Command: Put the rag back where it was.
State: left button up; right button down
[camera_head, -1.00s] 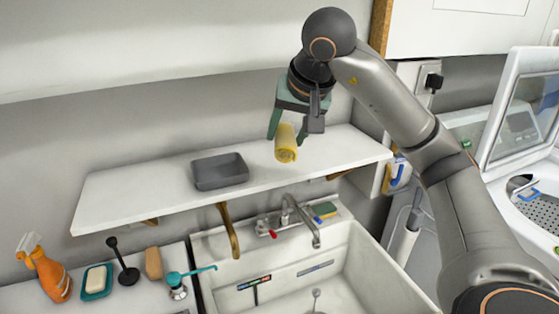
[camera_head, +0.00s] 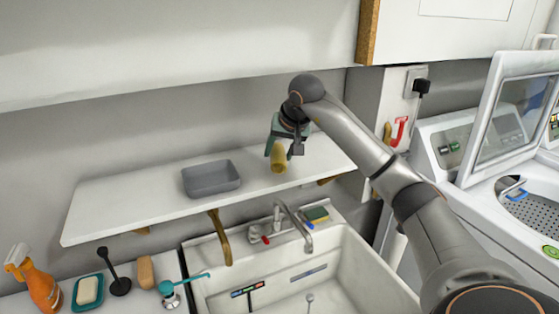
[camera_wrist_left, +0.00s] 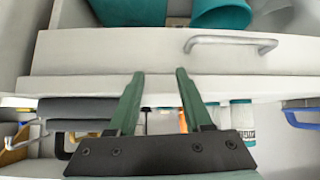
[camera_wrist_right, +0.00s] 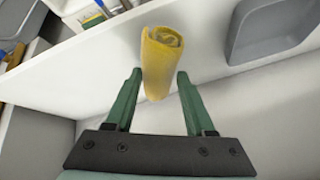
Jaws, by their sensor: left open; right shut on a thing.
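The rolled yellow rag (camera_head: 279,158) is at the right part of the wall shelf (camera_head: 115,205), near its front edge. My right gripper (camera_head: 279,150) is shut on the rag from behind and above. In the right wrist view the rag (camera_wrist_right: 161,62) sits between the fingertips and sticks out beyond them. I cannot tell whether the rag touches the shelf or hangs just above it. My left gripper (camera_wrist_left: 158,73) shows only in the left wrist view, open and empty, in front of a light-coloured drawer with a metal handle (camera_wrist_left: 230,44).
A grey tray (camera_head: 211,178) stands on the shelf left of the rag. Below are a sink (camera_head: 345,275) with a faucet (camera_head: 292,222) and a sponge (camera_head: 316,213). An orange spray bottle (camera_head: 42,287) and soap dish (camera_head: 88,291) stand at lower left. The shelf's left half is clear.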

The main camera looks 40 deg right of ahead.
aim_at(282, 156)
jog(key=shift+f, duration=1.4)
jog(key=shift+f, duration=0.15)
jog(key=shift+c, duration=1.2)
grip_release()
jog(key=shift+s+r, duration=0.1)
jog(key=shift+r, duration=0.2)
jog(key=v, duration=1.1)
jog(key=shift+s+r, duration=0.2)
jog(key=shift+r, duration=0.15)
jog(key=shift+a, duration=0.1)
